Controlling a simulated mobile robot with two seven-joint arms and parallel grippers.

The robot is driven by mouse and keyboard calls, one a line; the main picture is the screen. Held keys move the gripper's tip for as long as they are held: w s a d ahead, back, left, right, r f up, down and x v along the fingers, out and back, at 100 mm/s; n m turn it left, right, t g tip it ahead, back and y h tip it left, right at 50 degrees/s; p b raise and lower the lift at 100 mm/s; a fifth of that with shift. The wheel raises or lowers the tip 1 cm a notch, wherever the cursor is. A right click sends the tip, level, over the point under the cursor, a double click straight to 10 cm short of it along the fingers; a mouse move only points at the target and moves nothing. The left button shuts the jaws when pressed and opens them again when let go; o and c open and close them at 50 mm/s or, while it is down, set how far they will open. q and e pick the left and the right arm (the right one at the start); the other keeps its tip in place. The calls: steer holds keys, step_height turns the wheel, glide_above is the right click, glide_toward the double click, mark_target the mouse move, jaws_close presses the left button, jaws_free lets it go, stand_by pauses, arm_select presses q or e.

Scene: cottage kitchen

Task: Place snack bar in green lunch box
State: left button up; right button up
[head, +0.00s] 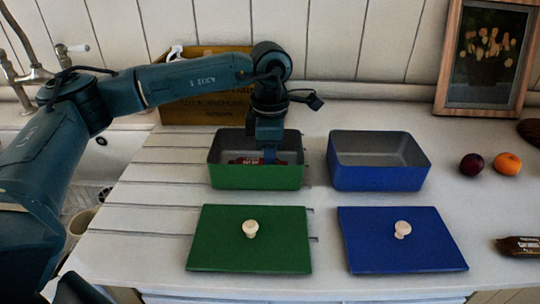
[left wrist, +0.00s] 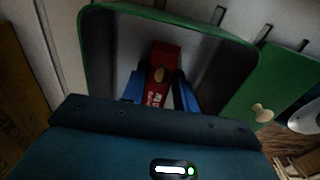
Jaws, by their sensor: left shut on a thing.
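The green lunch box (head: 256,178) stands open on the counter, and its rim also shows in the left wrist view (left wrist: 235,27). My left gripper (head: 270,155) reaches down into it. The gripper's blue fingers (left wrist: 156,92) are shut on a red snack bar (left wrist: 163,62). In the head view the snack bar (head: 245,161) lies low inside the box, below the rim. I cannot tell whether it touches the box floor. The green lid (head: 215,240) with a pale knob lies flat in front of the box. My right gripper is not in view.
An open, empty blue lunch box (head: 375,179) stands to the right, its blue lid (head: 375,250) in front. A plum (head: 471,164), an orange (head: 507,163) and a dark wrapped bar (head: 520,246) lie further right. A wooden crate (head: 205,108) and a picture frame (head: 444,65) stand behind.

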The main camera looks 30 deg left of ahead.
arm_select(q)
steer(key=o, duration=1)
steer(key=shift+c, duration=0.2)
step_height(320, 180, up, 12)
steer(key=shift+r+p, duration=0.15)
steer(key=shift+p, duration=0.3)
